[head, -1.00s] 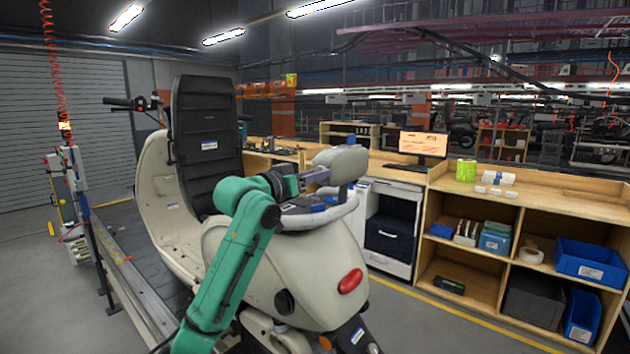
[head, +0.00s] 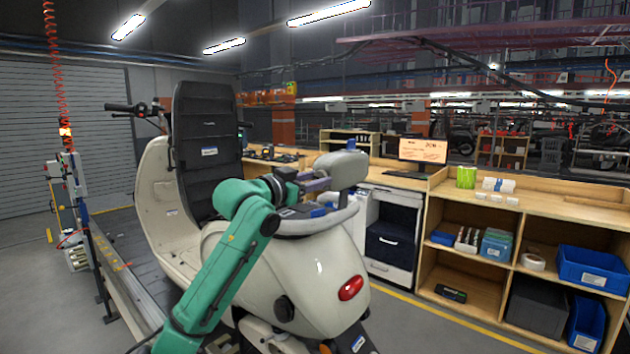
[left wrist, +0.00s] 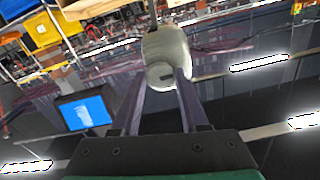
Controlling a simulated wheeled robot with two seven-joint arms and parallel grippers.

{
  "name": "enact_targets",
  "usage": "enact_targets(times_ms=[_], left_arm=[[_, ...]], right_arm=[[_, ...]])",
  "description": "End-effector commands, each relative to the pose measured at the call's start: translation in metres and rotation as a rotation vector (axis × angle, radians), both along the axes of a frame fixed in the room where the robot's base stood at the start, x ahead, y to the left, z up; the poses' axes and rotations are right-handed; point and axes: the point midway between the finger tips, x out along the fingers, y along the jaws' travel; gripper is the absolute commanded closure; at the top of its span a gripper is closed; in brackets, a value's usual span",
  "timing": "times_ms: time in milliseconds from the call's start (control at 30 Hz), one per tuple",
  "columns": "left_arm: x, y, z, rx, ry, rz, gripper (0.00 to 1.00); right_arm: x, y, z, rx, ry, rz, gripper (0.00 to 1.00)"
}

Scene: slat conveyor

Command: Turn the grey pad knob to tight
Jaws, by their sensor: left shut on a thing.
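The grey pad (head: 345,168) stands above the rear rack of a cream scooter (head: 290,262). My left gripper (head: 326,183) reaches in from the left and meets the pad's left side. In the left wrist view the pad (left wrist: 168,45) lies straight ahead, and its near end is a round pale grey knob (left wrist: 160,76) with a short dark mark. The fingers of my left gripper (left wrist: 162,80) are shut on this knob, one on each side. In the head view the knob is hidden by the fingers. My right gripper is not in view.
The scooter's tall black seat back (head: 205,140) rises left of my arm. A grey rack rail (head: 310,224) curves below the gripper. Wooden shelves (head: 430,230) with blue bins and a monitor (head: 422,150) stand behind and to the right. Floor at right is free.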

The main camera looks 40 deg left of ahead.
Motion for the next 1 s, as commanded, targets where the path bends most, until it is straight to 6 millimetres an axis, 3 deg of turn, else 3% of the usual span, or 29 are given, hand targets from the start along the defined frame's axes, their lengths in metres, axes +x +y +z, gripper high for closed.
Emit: enact_targets(times_ms=[100,133,200,500,667,767,1000], left_arm=[[0.0,0.0,-0.001,-0.001,0.004,0.0,1.0],[0.0,0.0,-0.001,-0.001,0.004,0.0,0.45],[0.0,0.0,-0.001,-0.001,0.003,0.0,0.26],[-0.001,0.0,-0.001,-0.002,0.001,0.0,0.26],[-0.014,0.0,-0.005,-0.001,-0.001,0.0,0.26],[-0.036,-0.001,-0.008,0.002,-0.002,0.0,0.26],[-0.107,-0.002,-0.007,0.0,-0.003,0.001,0.26]], right_arm=[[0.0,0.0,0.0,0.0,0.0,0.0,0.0],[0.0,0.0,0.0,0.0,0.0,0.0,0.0],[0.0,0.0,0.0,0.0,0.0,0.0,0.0],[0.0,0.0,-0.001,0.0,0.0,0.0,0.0],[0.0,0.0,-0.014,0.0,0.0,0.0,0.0],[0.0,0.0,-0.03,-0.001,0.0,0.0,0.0],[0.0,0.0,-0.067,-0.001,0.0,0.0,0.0]])
